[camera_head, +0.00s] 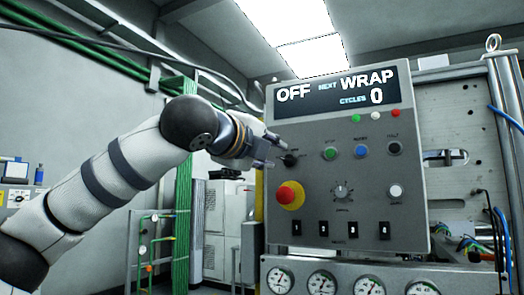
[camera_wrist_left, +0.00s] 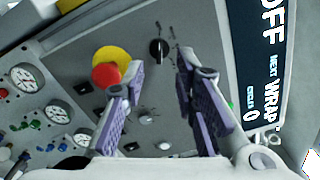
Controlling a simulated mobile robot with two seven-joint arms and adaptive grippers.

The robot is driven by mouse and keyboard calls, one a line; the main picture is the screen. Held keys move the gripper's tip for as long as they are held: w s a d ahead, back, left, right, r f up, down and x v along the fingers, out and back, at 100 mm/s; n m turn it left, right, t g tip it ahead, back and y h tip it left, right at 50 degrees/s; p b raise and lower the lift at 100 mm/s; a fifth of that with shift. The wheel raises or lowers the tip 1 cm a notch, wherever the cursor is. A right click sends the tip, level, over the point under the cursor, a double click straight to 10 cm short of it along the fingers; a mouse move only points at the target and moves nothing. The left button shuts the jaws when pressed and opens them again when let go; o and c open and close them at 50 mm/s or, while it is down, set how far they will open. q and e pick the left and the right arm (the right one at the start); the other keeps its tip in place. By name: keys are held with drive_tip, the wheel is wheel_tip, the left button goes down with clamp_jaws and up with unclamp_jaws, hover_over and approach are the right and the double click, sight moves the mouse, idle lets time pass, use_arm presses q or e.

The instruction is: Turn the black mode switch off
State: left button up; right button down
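The black mode switch (camera_head: 289,160) is a small knob at the upper left of the grey control panel (camera_head: 320,205). In the left wrist view the switch (camera_wrist_left: 157,48) shows between and beyond my fingertips, its handle pointing roughly down the picture. My left gripper (camera_head: 272,150) is just left of the switch in the head view, its fingers towards the panel. The left wrist view shows the gripper (camera_wrist_left: 160,75) open and empty, with a gap to the switch. The panel's display (camera_head: 335,90) reads OFF, NEXT WRAP and CYCLES 0. My right gripper is not seen.
A red mushroom button (camera_head: 290,195) on a yellow base sits just below the switch. Green (camera_head: 329,154), blue (camera_head: 361,151) and black (camera_head: 394,148) buttons are to its right. A grey dial (camera_head: 342,192) and several gauges (camera_head: 322,283) are lower.

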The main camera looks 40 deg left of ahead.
use_arm(q)
drive_tip(key=v, duration=0.5)
